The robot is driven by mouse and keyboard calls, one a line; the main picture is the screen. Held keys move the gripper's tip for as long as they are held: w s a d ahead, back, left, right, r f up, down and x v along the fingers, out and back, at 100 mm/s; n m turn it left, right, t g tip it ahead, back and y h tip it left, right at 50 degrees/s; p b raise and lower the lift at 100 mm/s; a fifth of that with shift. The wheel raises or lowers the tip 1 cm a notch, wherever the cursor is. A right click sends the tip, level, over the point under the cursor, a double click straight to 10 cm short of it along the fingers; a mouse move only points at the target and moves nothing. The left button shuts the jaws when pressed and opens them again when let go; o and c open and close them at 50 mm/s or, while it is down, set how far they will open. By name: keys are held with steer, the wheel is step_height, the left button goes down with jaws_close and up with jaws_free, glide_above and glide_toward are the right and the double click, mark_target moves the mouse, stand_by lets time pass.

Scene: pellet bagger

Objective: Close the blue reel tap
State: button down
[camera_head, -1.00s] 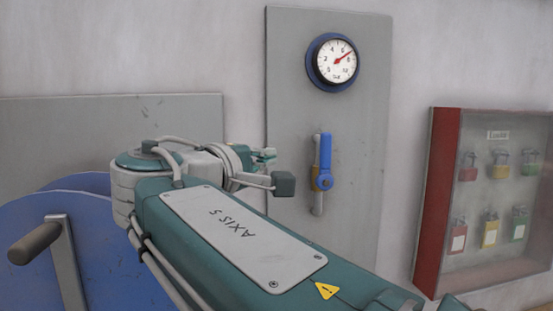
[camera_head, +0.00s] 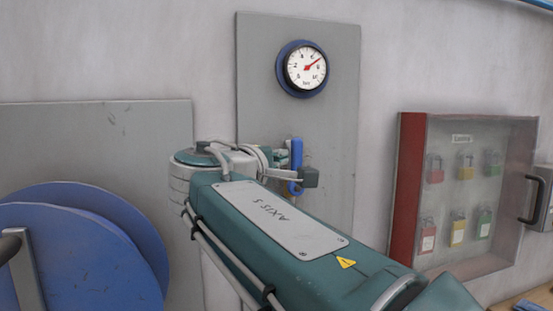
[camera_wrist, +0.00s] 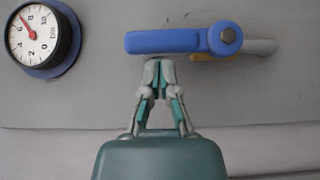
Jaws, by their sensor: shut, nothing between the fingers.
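The blue tap lever (camera_head: 296,153) stands upright on the grey wall panel, partly hidden behind my wrist in the head view. In the wrist view the lever (camera_wrist: 165,41) lies level, reaching left from its pivot bolt (camera_wrist: 228,36), in line with the grey pipe (camera_wrist: 262,47). A bit of yellow tap body (camera_wrist: 202,56) shows behind it. My gripper (camera_wrist: 159,65) is shut and empty. Its fingertips are at the lever's lower side in the wrist view, close to its middle; I cannot tell if they touch.
A blue-rimmed pressure gauge (camera_head: 302,68) is above the tap, also in the wrist view (camera_wrist: 39,37). A red padlock cabinet (camera_head: 408,185) hangs at the right. A large blue reel (camera_head: 75,255) stands at the lower left. The panel between gauge and tap is clear.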

mark_target(298, 151)
steer(key=shift+w+d+r+m+g+y, duration=0.1)
steer(key=shift+d+r+m+g+y, duration=0.15)
steer(key=shift+d+m+g, duration=0.2)
stand_by(0.3)
steer(key=shift+d+r+m+g+y, duration=0.1)
steer(key=shift+d+m+g+y, duration=0.15)
steer(key=shift+d+m+y, duration=0.15)
steer(key=shift+w+d+r+m+g+y, duration=0.2)
steer(key=shift+w+d+m+g+y, duration=0.1)
steer(key=shift+d+m+g+y, duration=0.35)
steer(key=d+f+m+g+y, duration=0.1)
steer(key=d+m+y, duration=0.1)
steer(key=w+d+f+m+g+y, duration=0.1)
steer(key=d+g+y, duration=0.1)
steer(key=y, duration=0.1)
steer(key=d+f+m+g+y, duration=0.1)
steer(key=d+m+y, duration=0.1)
steer(key=shift+w+d+f+m+y, duration=0.15)
steer(key=shift+w+f+m+y, duration=0.15)
steer(key=shift+w+f+y, duration=0.1)
steer(key=shift+f, duration=0.1)
stand_by(0.4)
